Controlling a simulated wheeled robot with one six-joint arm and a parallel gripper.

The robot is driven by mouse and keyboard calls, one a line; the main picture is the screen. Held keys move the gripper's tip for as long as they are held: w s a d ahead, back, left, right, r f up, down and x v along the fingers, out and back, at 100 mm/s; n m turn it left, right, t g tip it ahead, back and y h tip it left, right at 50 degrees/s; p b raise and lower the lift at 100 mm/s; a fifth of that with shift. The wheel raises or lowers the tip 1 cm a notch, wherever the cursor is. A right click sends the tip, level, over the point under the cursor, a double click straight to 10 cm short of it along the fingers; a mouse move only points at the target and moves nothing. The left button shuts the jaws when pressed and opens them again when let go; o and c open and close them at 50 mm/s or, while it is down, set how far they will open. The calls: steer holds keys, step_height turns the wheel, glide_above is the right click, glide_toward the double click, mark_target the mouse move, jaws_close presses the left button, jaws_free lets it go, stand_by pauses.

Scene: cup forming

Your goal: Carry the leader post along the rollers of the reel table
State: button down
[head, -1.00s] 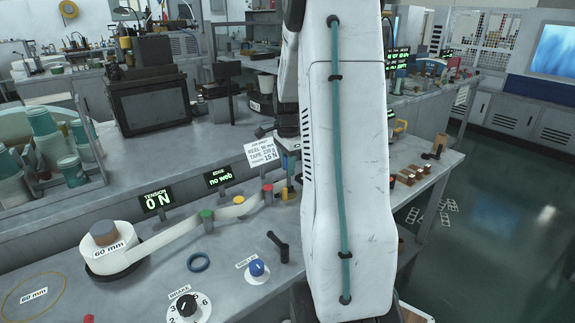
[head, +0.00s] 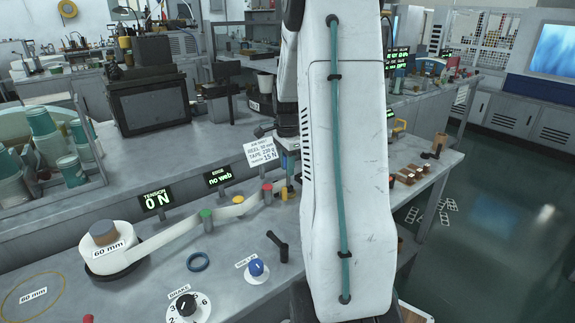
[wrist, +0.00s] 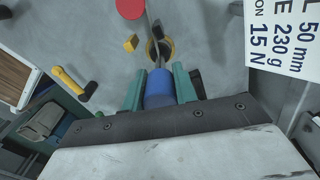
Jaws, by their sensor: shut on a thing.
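My gripper (wrist: 160,90) has teal fingers shut on the blue leader post (wrist: 159,88) in the wrist view. A thin pale web (wrist: 151,28) runs from beside a red roller (wrist: 130,8) toward the post. My white arm hides the bench beyond the red roller and most of my gripper.
A job sheet (head: 260,152) stands close to my gripper, also large in the wrist view (wrist: 280,38). A black crank (head: 279,245), a brake dial (head: 187,305), a blue knob (head: 256,268) and a blue ring (head: 198,262) are on the bench front. The tension display (head: 156,198) reads 0 N.

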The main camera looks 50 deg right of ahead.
steer(key=shift+f, duration=0.9)
stand_by(0.4)
steer(key=c, duration=0.5)
jaws_free()
steer(key=shift+r, duration=4.05)
